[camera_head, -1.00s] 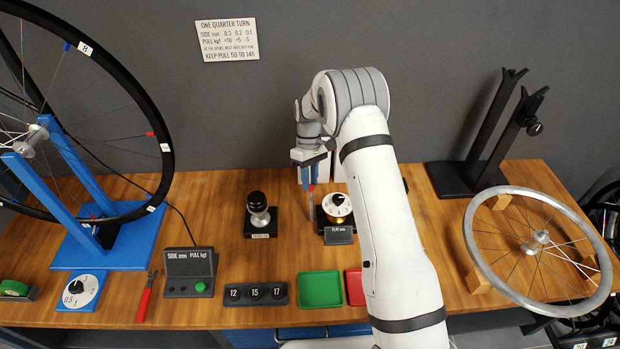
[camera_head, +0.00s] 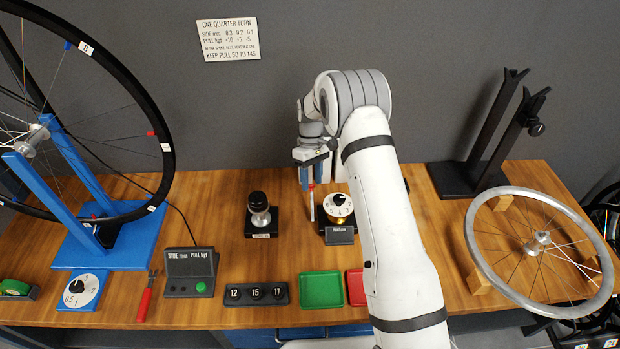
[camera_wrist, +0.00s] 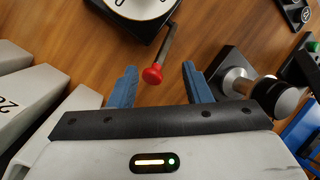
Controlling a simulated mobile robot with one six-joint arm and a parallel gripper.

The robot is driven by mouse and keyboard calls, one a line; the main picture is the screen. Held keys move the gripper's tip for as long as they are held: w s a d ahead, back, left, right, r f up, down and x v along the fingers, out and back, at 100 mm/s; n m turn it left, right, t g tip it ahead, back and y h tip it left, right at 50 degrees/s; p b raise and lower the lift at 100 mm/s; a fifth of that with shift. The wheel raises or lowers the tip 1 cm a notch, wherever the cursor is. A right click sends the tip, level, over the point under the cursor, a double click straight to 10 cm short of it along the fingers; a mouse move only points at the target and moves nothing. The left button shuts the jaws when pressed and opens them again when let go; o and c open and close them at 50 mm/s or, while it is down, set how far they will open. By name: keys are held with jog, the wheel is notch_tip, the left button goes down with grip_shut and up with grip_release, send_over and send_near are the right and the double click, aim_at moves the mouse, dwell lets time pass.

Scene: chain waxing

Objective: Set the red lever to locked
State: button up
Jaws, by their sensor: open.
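The red lever is a metal rod with a red knob (camera_wrist: 152,75); it also shows in the head view (camera_head: 312,188), at the left side of a dial unit. The unit has a round white dial (camera_head: 338,205) on a black base, with a dark plate in front. My gripper (camera_head: 307,178) is above the lever's end, its blue fingers open. In the wrist view my gripper (camera_wrist: 158,70) has the red knob between its fingertips, nearer the left finger, with a gap visible to each. The locked marking cannot be read.
A black-knobbed metal post (camera_head: 259,214) stands to the left, close to the right finger in the wrist view. A green tray (camera_head: 321,290) and a red tray (camera_head: 355,288) lie in front. A wheel rim (camera_head: 470,240) rests at the right, a blue wheel stand (camera_head: 120,250) at the left.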

jog(key=shift+r, duration=0.1)
jog(key=v, duration=0.7)
jog(key=shift+r, duration=0.3)
jog(key=shift+w, duration=0.15)
jog(key=s+d+r+m+t+p, duration=0.25)
jog(key=s+r, duration=0.35)
jog(key=r, duration=0.5)
jog(key=s+d+r+m+t+p, duration=0.15)
jog(key=s+d+r, duration=0.25)
jog(key=s+r, duration=0.45)
jog(key=s+d+r+m+t+p, duration=0.1)
jog(key=s+r, duration=0.1)
jog(key=s, duration=0.5)
jog(key=s+d+r+m+t+p, duration=0.1)
jog(key=s+d+r+m+p, duration=0.1)
jog(key=s, duration=0.5)
jog(key=s+d+r+m+t+p, duration=0.1)
jog(key=s+r+m+p, duration=0.1)
jog(key=s, duration=0.4)
jog(key=shift+s+d+r, duration=0.35)
jog(key=shift+s+r, duration=0.05)
jog(key=shift+r, duration=0.35)
jog(key=shift+c, duration=0.8)
